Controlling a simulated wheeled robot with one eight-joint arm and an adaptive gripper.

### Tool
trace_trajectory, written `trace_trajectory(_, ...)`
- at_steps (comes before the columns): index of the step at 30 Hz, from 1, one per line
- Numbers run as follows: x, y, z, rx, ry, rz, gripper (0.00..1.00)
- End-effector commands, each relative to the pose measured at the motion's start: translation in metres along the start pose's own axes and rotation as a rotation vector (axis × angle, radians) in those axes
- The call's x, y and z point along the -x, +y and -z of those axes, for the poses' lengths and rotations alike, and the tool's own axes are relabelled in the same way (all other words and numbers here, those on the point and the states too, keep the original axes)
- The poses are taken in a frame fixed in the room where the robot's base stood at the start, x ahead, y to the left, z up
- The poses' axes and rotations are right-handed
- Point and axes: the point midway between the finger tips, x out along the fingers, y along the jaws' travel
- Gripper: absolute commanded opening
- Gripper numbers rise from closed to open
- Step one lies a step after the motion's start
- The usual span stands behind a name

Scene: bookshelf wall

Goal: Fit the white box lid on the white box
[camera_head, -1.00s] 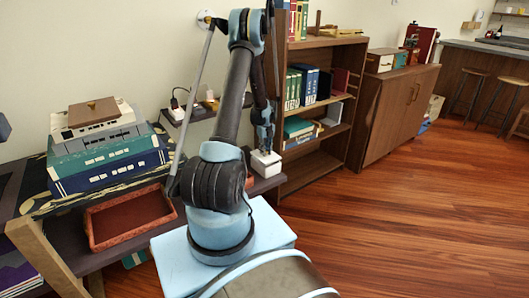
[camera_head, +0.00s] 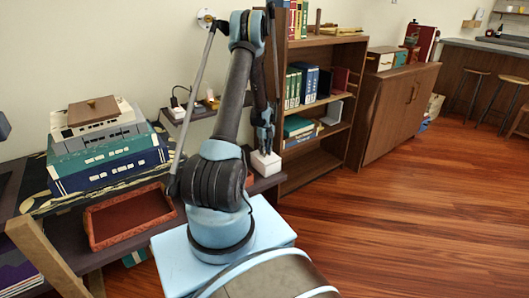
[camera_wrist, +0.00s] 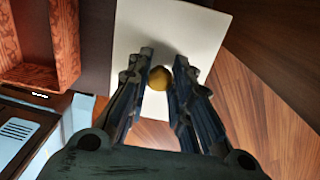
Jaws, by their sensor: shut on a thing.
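The white box (camera_head: 265,165) stands near the right end of the dark bench, directly under my gripper (camera_head: 264,148). The white lid (camera_wrist: 203,35) fills the middle of the wrist view as a flat white panel with a round gold knob (camera_wrist: 160,78). My gripper (camera_wrist: 160,82) is shut on this knob, one finger on each side. In the head view lid and box look like one white block, and I cannot tell whether the lid is fully seated. The box walls are hidden under the lid in the wrist view.
A reddish-brown open container (camera_wrist: 68,40) is at the upper left of the wrist view. A red tray (camera_head: 130,217) and a stack of books (camera_head: 105,160) are on the left. A bookshelf (camera_head: 315,100) stands close behind and right. The floor on the right is clear.

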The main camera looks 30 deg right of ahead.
Motion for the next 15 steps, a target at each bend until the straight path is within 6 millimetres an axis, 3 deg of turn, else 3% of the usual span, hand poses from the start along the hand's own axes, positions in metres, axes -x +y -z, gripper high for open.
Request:
trace_trajectory(9, -0.0065, 0.0001, 0.0002, 0.000, 0.000, 0.000, 0.00)
trace_trajectory(10, -0.0061, 0.0002, 0.0002, 0.000, 0.000, 0.000, 0.27)
trace_trajectory(12, -0.0060, 0.0001, 0.0002, 0.000, 0.000, 0.000, 0.43)
trace_trajectory(15, -0.0060, 0.0001, 0.0001, 0.000, 0.000, 0.000, 0.43)
